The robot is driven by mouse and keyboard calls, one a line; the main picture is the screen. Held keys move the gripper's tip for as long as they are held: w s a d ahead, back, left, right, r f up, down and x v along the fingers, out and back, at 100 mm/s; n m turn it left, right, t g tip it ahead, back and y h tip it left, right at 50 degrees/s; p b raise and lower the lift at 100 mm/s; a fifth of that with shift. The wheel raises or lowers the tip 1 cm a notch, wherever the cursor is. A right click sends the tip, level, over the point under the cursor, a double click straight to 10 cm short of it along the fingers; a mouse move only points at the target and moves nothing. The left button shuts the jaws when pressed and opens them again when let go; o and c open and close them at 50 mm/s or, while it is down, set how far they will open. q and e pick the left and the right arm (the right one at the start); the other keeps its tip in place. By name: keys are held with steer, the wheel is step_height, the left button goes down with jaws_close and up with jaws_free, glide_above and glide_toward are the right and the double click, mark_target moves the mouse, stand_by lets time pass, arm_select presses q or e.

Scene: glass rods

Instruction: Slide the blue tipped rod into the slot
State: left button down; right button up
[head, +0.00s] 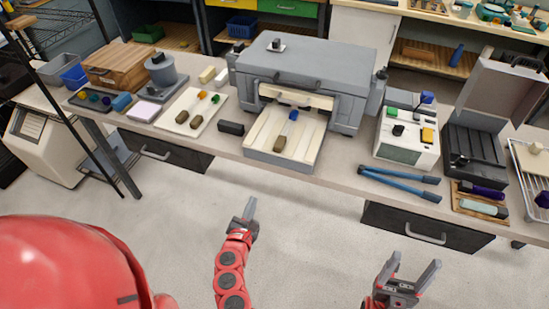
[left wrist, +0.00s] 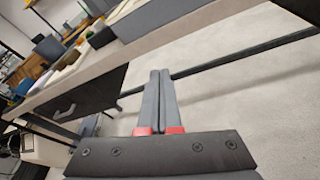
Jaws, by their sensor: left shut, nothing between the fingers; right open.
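A blue tipped rod (head: 293,116) lies on the pale slotted tray (head: 254,141) in front of the grey machine (head: 305,68). Its blue end points toward the machine's opening, and a brown block (head: 279,144) is at or near its front end. I cannot tell if the rod is seated in a slot. My left gripper (head: 250,207) is shut and empty, in front of and below the bench edge; its closed fingers show in the left wrist view (left wrist: 159,98). My right gripper (head: 412,267) is open and empty, lower right, well away from the bench.
Blue-handled pliers (head: 400,183) lie right, near the bench's front edge. The floor before the bench is clear.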

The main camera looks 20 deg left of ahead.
arm_select(q)
step_height(320, 180, up, 6)
steer(key=d+r+n+t+h, duration=0.1)
steer(key=d+n+t+h, duration=0.1)
steer(key=n+t+h, duration=0.1)
steer(key=p, duration=0.3)
glide_toward(277, 150)
steer(key=w, duration=0.5)
steer(key=shift+w+d+r, duration=0.1)
steer(key=shift+w+d, duration=0.05)
steer(key=shift+w, duration=0.75)
